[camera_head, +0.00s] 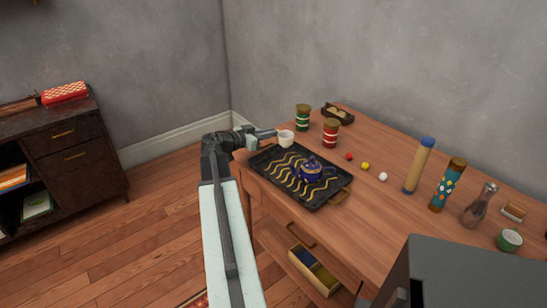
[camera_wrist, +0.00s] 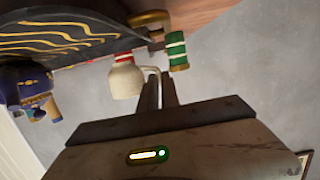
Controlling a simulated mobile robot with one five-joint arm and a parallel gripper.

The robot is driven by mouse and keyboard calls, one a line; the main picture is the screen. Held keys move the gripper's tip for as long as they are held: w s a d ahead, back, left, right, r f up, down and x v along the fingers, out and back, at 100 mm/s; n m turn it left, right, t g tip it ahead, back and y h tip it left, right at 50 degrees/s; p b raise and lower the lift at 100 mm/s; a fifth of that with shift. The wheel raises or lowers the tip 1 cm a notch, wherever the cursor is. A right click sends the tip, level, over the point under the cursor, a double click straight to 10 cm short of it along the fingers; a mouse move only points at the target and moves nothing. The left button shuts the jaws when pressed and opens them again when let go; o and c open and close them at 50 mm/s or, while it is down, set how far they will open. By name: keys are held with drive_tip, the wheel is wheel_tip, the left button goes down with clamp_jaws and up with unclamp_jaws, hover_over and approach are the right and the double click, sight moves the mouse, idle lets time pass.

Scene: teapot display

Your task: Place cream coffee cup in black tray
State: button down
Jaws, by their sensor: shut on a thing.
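The cream coffee cup (camera_head: 286,138) is at the back left corner of the black tray, by the table's left end. It also shows in the wrist view (camera_wrist: 124,82), with its handle towards my fingers. My gripper (camera_head: 272,134) reaches it from the left and is shut on the cup, seemingly at the handle. Whether the cup's base touches anything is unclear. The black tray (camera_head: 272,171) with wavy gold lines lies on the table, and it also shows in the wrist view (camera_wrist: 75,37). A blue teapot (camera_head: 312,173) stands on its right half.
A green striped jar (camera_head: 302,118) and red striped jar (camera_head: 331,132) stand behind the cup. Red (camera_head: 349,156), yellow (camera_head: 365,166) and white (camera_head: 383,176) balls lie right of the tray. The tray's left half is bare.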

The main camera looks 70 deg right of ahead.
drive_tip(key=shift+f, duration=0.3)
wheel_tip(320, 180, down, 4)
drive_tip(key=b, duration=0.3)
drive_tip(key=shift+b, duration=0.4)
drive_tip(key=shift+r, duration=0.25)
drive_tip(key=shift+f, duration=0.15)
drive_tip(key=c, duration=1.6)
unclamp_jaws()
drive_tip(key=shift+w+a+r+p, duration=0.1)
drive_tip(key=shift+r+p, duration=0.2)
drive_tip(key=shift+p, duration=0.1)
drive_tip(key=p+v, duration=0.2)
drive_tip(key=v, duration=0.9)
drive_tip(key=shift+w+a, duration=0.2)
drive_tip(key=shift+a, duration=0.1)
